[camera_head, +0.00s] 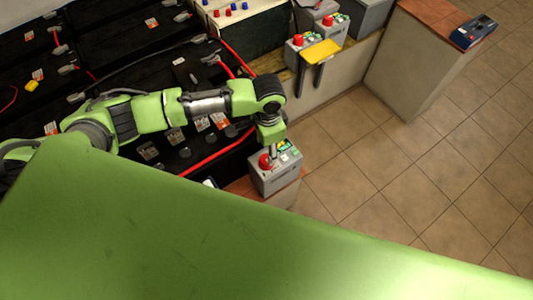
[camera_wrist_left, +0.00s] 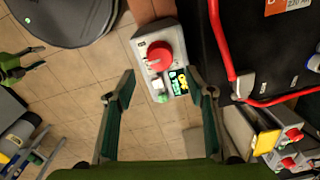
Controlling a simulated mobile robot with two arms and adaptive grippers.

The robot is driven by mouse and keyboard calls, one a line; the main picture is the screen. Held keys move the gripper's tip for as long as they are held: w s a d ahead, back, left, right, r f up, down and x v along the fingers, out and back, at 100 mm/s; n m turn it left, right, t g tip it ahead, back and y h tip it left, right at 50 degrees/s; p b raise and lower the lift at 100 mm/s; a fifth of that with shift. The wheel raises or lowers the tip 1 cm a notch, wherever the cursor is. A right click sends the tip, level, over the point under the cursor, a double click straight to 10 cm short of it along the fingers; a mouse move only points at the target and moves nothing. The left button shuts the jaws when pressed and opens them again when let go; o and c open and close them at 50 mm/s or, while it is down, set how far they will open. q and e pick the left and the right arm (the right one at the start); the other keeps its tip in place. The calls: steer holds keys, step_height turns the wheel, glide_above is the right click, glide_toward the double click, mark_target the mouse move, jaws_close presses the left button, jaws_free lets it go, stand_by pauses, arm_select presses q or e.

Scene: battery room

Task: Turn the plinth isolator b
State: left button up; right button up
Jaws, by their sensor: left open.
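The plinth isolator, a grey box (camera_head: 280,176) with a red knob (camera_head: 265,161), stands on a low reddish-topped plinth in the head view. In the left wrist view the box (camera_wrist_left: 170,93) and its red round knob (camera_wrist_left: 159,55) are in the upper middle, with a small green-lit display beside the knob. My left gripper (camera_head: 272,149) points down over the box in the head view. A green and dark gripper-like part at the left edge there seems to be my right one.
Black battery blocks (camera_head: 110,60) with red and black cables lie left of the plinth. Two more grey boxes with red knobs (camera_head: 298,40) and a yellow plate (camera_head: 320,51) are at the back. Tiled floor (camera_head: 400,170) at right is clear.

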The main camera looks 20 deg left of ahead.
arm_select(q)
step_height(320, 180, up, 4)
stand_by(0.7)
